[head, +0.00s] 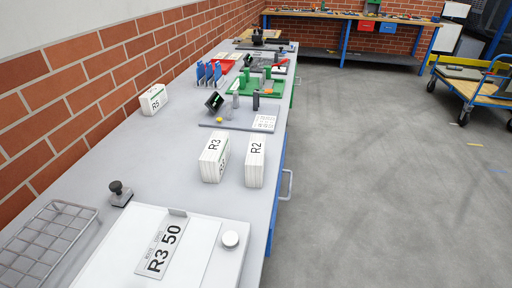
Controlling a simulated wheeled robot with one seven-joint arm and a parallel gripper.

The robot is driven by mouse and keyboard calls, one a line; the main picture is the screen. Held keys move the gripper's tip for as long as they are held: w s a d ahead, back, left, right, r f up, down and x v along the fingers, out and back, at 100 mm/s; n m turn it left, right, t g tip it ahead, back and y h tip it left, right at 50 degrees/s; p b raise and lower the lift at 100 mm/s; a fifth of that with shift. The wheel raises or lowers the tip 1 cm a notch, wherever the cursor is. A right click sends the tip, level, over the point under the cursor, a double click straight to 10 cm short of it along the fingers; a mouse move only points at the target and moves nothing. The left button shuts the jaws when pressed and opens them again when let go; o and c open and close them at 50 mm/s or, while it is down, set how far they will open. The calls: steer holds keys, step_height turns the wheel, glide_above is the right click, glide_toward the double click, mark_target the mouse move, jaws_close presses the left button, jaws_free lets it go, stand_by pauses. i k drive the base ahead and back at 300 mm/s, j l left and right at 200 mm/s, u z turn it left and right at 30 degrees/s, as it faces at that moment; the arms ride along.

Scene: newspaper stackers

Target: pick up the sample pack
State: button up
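Three white packs stand on the grey bench (150,130) in the head view. One pack marked R3 (213,158) stands mid-bench. A pack marked R2 (255,162) stands just right of it, near the bench's right edge, with a small gap between them. A pack marked R5 (153,99) stands farther back on the left, by the brick wall. No label reading "sample" can be made out, so I cannot tell which one is the sample pack. My gripper is not in view.
A white board with a plate reading R3 50 (160,249) lies in front. A wire rack (48,240) and a small dark-knobbed block (120,193) are at the left. A grey tray (215,125), green fixture (254,88) and blue holder (209,72) stand behind. Open floor (380,180) lies right.

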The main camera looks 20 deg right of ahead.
mark_target(255, 160)
steer(key=i+l+u, duration=0.3)
steer(key=l, duration=0.35)
steer(key=i+l+u, duration=0.2)
steer(key=l, duration=0.15)
steer(key=i+l+u, duration=0.15)
steer(key=l, duration=0.2)
steer(key=i+l+u, duration=0.15)
steer(key=l, duration=0.25)
